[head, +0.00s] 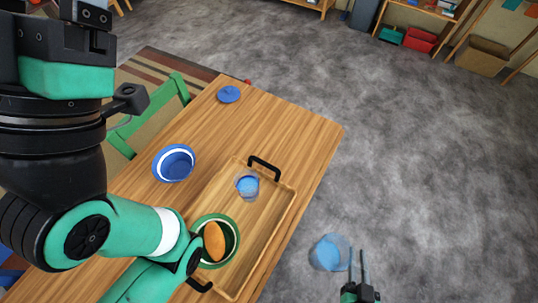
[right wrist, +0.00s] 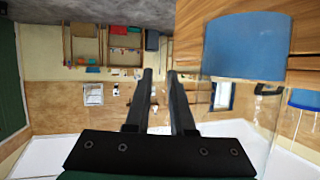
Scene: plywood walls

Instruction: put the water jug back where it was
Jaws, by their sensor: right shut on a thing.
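The water jug (head: 329,252) is clear with blue water in it. In the head view it appears over the grey floor, right of the table edge. My right gripper (head: 358,257) is at its right side, with its two fingers close together. In the right wrist view the jug's blue water (right wrist: 245,45) fills the upper right, beside the fingers (right wrist: 160,78). The right gripper is shut on the jug; the gripped part is clear and hard to make out. My left arm crosses the left of the head view, but its gripper does not show.
A wooden tray (head: 275,217) with black handles lies on the table (head: 290,120). It holds a glass of blue water (head: 247,184) and a green bowl (head: 233,236) with bread. A blue bowl (head: 174,164) and blue disc (head: 229,94) stand left. The table's far right is clear.

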